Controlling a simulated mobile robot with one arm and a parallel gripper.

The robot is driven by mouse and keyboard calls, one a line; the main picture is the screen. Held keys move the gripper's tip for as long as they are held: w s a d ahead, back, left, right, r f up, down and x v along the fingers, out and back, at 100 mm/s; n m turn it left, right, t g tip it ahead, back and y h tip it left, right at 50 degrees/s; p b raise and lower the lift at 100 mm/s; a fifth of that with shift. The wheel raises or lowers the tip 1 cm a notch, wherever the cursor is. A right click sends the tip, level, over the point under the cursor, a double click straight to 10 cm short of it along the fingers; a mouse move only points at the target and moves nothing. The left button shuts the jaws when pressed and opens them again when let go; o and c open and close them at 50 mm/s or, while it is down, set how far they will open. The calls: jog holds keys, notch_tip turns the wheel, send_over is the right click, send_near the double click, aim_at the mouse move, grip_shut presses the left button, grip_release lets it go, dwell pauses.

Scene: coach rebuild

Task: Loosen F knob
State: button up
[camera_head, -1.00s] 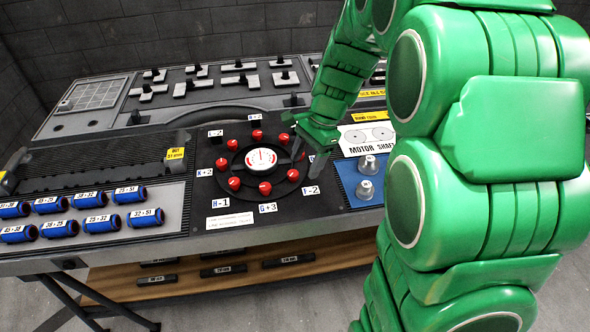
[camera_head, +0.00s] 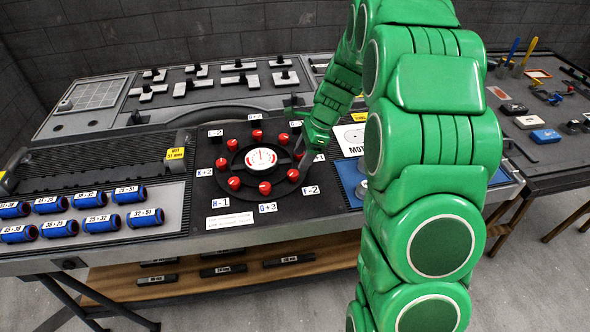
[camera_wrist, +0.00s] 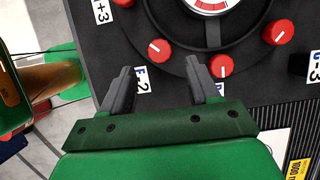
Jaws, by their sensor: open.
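The F knob is a red knob with a white pointer mark, beside the F-2 label (camera_wrist: 143,80). In the wrist view the F knob (camera_wrist: 158,48) lies just beyond my fingertips, in the gap between them. My gripper (camera_wrist: 161,65) is open and empty, with a finger on either side of that gap. I cannot tell its height above the panel. In the head view the F knob (camera_head: 293,175) sits on the lower right of the black ring, and my gripper (camera_head: 308,152) is above and right of it, partly hidden by my arm.
Other red knobs (camera_wrist: 221,67) ring the white gauge (camera_head: 264,158), one close to my right finger. Blue cylinders (camera_head: 96,224) lie at the bench's left. A blue plate (camera_head: 348,178) is right of the ring. A second table (camera_head: 545,125) with tools stands at the right.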

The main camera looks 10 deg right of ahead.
aim_at(293, 172)
jog(key=shift+x, duration=3.1)
jog(key=c, duration=1)
